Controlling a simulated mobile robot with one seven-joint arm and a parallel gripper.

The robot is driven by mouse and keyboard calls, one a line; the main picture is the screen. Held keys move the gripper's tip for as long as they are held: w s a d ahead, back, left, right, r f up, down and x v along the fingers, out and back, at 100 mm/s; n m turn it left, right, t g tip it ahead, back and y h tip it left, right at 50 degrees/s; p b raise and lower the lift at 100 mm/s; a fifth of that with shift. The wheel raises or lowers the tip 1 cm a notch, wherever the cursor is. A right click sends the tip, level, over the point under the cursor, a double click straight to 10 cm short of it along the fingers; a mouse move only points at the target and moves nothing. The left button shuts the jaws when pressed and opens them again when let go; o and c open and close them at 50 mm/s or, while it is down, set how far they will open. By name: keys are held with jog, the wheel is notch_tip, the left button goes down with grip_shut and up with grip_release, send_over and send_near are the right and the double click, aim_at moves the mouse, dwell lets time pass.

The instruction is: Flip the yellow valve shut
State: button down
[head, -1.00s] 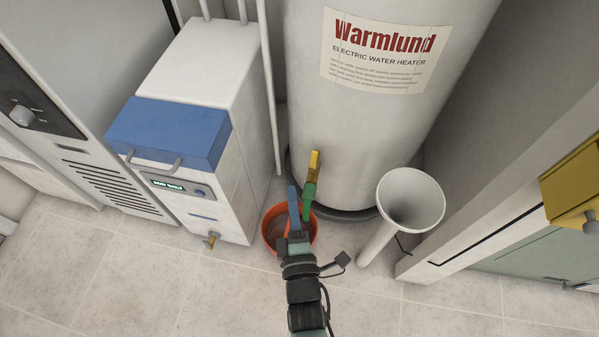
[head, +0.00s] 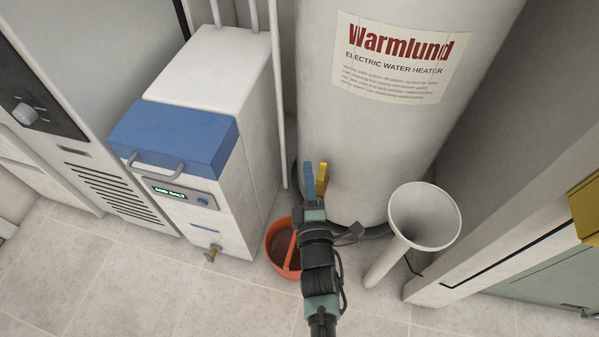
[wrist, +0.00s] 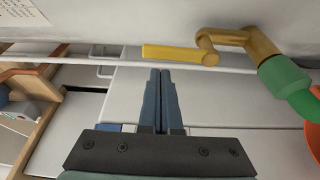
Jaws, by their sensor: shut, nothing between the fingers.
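The yellow valve lever (head: 322,176) is low on the front of the water heater (head: 385,130). In the wrist view the yellow lever (wrist: 180,53) lies lengthwise across the picture, joined to a brass tap (wrist: 250,42) with a green hose (wrist: 285,76). My gripper (head: 309,167) is shut and empty, with its blue fingers just left of the lever in the head view. In the wrist view my gripper's fingertips (wrist: 160,74) sit just below the lever in the picture. I cannot tell if they touch it. My gripper hides the hose in the head view.
An orange bucket (head: 277,253) stands on the floor below the tap. A white funnel-topped pipe (head: 424,216) stands to the right. A white unit with a blue lid (head: 172,135) stands to the left. Open floor (head: 130,280) lies in front.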

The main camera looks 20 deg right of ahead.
jog(key=shift+s+d, duration=0.3)
jog(key=shift+d, duration=0.1)
jog(key=shift+s+d+m+t+b, duration=0.25)
jog(key=shift+d+m+t+b, duration=0.1)
jog(key=shift+m+b, duration=0.45)
dwell(0.3)
jog(key=shift+s+d+f+m+h+b, duration=0.15)
jog(key=shift+d+m+b, duration=0.1)
jog(key=shift+m+b, duration=0.3)
jog(key=shift+s+d+f+m+h+b, duration=0.1)
jog(key=shift+d+m+h+b, duration=0.1)
jog(key=shift+m+b, duration=0.3)
jog(key=s+d+f+m+h+b, duration=0.1)
jog(key=m+h+b, duration=0.1)
jog(key=m, duration=0.3)
jog(key=d+f+m+h+b, duration=0.1)
jog(key=m+h+b, duration=0.1)
jog(key=m, duration=0.3)
jog(key=s+d+f+m+h+b, duration=0.1)
jog(key=d+m+h+b, duration=0.1)
jog(key=m, duration=0.4)
jog(key=shift+s+f, duration=0.2)
jog(key=shift+s, duration=0.15)
jog(key=shift+f, duration=0.1)
